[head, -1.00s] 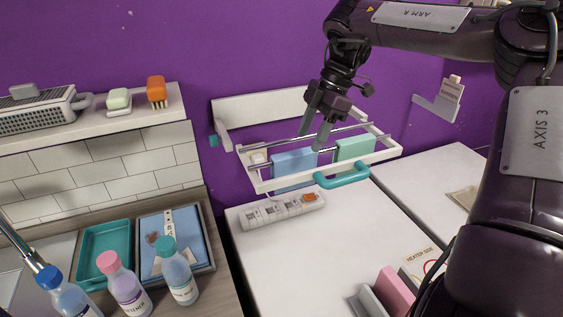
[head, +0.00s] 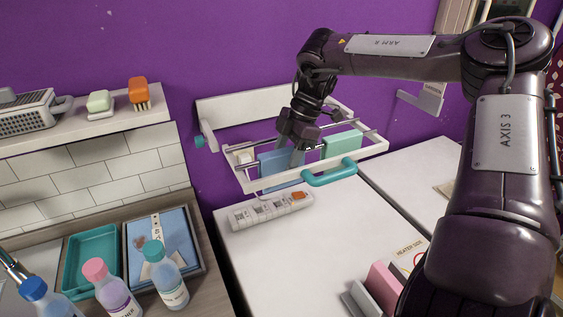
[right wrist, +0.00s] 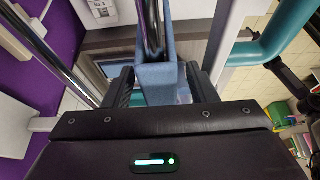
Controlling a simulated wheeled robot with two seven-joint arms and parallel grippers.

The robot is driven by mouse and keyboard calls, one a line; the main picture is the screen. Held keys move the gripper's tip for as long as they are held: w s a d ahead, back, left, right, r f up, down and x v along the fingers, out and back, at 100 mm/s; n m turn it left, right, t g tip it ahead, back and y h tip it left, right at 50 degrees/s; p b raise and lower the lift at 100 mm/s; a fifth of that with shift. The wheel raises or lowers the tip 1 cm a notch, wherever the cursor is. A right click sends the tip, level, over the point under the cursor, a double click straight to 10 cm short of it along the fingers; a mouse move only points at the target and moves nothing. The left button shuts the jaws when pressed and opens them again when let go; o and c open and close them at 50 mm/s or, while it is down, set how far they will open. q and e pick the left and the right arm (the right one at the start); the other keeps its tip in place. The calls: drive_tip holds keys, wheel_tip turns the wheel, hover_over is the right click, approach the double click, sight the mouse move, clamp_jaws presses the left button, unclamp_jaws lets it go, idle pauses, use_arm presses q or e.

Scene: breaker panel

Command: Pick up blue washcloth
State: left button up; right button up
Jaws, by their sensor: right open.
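The blue washcloth (head: 279,171) hangs over a rail of the white wall rack, left of a green cloth (head: 342,145). The right wrist view shows both fingers of the gripper (right wrist: 158,88) apart. My left gripper is not in view.
The rack (head: 372,155) has metal rails and a teal handle (head: 332,174) at its front. A white power strip (head: 270,208) lies below on a white top. Bottles (head: 163,275), a teal tray (head: 92,258) and a shelf (head: 150,116) are at left.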

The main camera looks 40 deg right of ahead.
drive_tip(key=shift+x, duration=1.2)
drive_tip(key=c, duration=1.1)
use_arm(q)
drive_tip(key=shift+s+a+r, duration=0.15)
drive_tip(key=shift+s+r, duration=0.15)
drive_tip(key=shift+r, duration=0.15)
use_arm(e)
drive_tip(key=shift+o, duration=0.2)
drive_tip(key=shift+r, duration=0.1)
